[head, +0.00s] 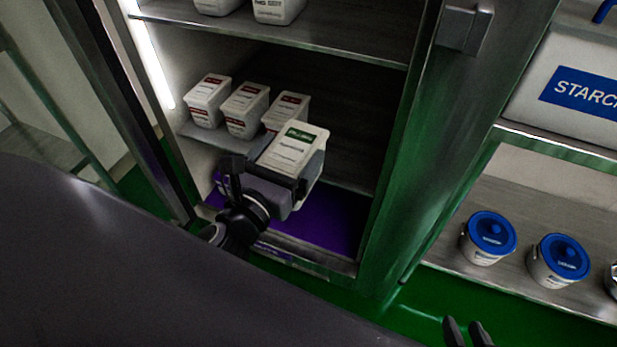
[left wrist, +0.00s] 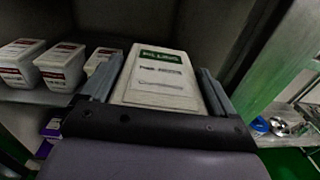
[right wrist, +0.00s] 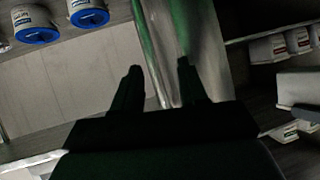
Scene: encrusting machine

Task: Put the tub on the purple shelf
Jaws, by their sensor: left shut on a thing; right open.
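The tub (head: 291,149) is white with a green label band on its lid. My left gripper (head: 275,182) is shut on it, and the left wrist view shows the tub (left wrist: 158,78) between the two fingers. It is held at the cabinet opening, in front of the middle shelf with red-labelled tubs. The purple shelf (head: 325,229) is the cabinet's lowest level, below the held tub; the tub and gripper hide part of it. My right gripper (head: 466,333) is open and empty at the bottom right; its fingers (right wrist: 160,85) also show in the right wrist view.
Red-labelled tubs (head: 246,108) stand on the middle shelf. More white tubs stand on the upper shelf (head: 300,38). A green cabinet post (head: 408,150) bounds the opening at right. Beyond it are blue-lidded buckets (head: 491,234) and a starch container (head: 570,90).

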